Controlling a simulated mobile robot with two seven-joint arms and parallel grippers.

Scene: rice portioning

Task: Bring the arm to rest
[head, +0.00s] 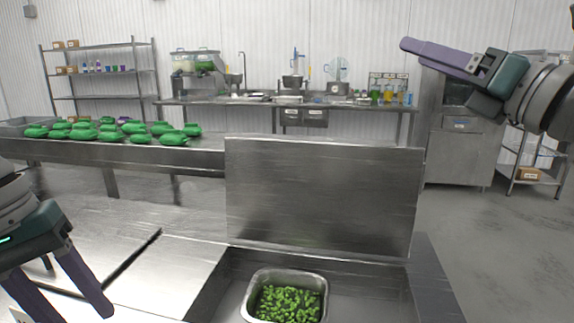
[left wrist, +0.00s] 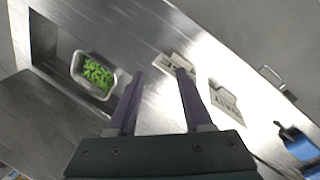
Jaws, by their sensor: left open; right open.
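My right gripper (head: 438,58) is raised at the upper right of the head view, in the air above the floor and clear of the counter, with nothing seen in it. My left gripper (head: 75,312) is low at the left of the head view, over the steel counter (head: 190,260). In the left wrist view the left gripper (left wrist: 158,82) has its two purple fingers spread apart, with nothing between them but the counter behind. The head view shows the right fingers nearly edge-on.
A steel pan (head: 323,277) of green pieces sits in the recess at front centre, before an upright steel panel (head: 322,195). Two labelled pale cards (left wrist: 227,103) and a blue object (left wrist: 296,140) show in the left wrist view. Green bundles (head: 173,138) lie on the back-left counter.

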